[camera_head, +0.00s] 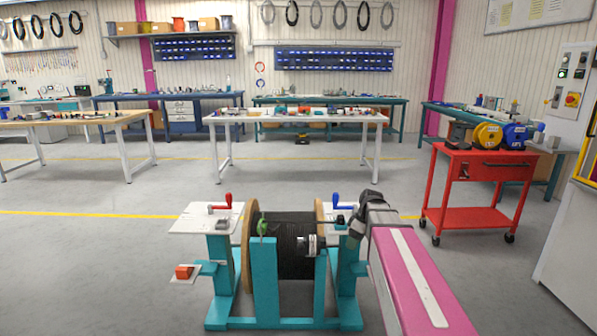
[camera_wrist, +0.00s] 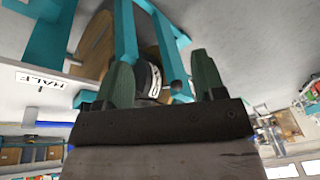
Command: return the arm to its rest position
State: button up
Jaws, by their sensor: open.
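My pink arm (camera_head: 415,270) reaches forward from the lower right in the head view. Its dark wrist end is beside the right post of the teal reel stand (camera_head: 263,275). In the wrist view my gripper (camera_wrist: 163,78) has its two dark green fingers spread apart. A round black-and-white dial (camera_wrist: 152,80) shows in the gap between them, but I cannot tell whether they touch it. The reel of black cable (camera_head: 290,245) sits in the stand between wooden flanges. The fingertips are hard to make out in the head view.
A red crank (camera_head: 228,201) and a blue crank (camera_head: 336,200) stand on the stand's side plates. A red cart (camera_head: 475,190) with yellow and blue reels is at the right. A white-topped workbench (camera_head: 295,118) stands behind. The floor between is clear.

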jog(key=s+a+f+m+h, duration=0.2)
jog(key=s+f+m+h, duration=0.1)
jog(key=s+f+m, duration=0.8)
jog(key=s, duration=0.3)
jog(key=shift+s+a+f+m, duration=0.15)
jog(key=shift+s+f+m, duration=0.15)
jog(key=shift+s+f, duration=0.1)
dwell(0.5)
